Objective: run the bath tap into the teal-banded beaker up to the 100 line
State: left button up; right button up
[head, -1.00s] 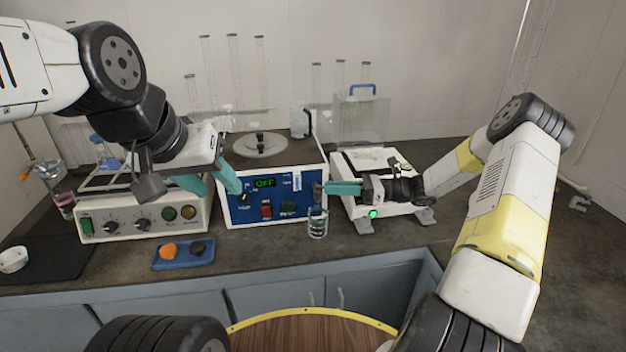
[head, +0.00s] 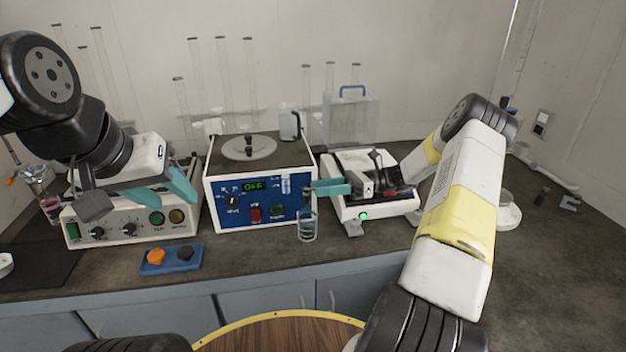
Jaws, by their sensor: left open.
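The bath (head: 225,212) is a white box with a blue front panel and a display reading OFF. Its small dark tap (head: 308,191) is at the panel's right side. A clear beaker (head: 307,228) stands upright below the tap; its lower part looks bluish, but I cannot read its band, lines or level. My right gripper (head: 318,188) has its teal fingers side-on at the tap; whether they close on it is unclear. My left gripper (head: 178,188) is open and empty, in front of the left-hand unit and left of the bath.
A white control unit (head: 130,228) with knobs stands at left. A blue tray (head: 170,260) holds an orange and a dark piece. A white device (head: 350,207) with a green light stands right of the bath. Glass tubes (head: 222,85) stand behind.

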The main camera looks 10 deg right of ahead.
jog(key=d, duration=0.8)
jog(key=shift+w, duration=0.1)
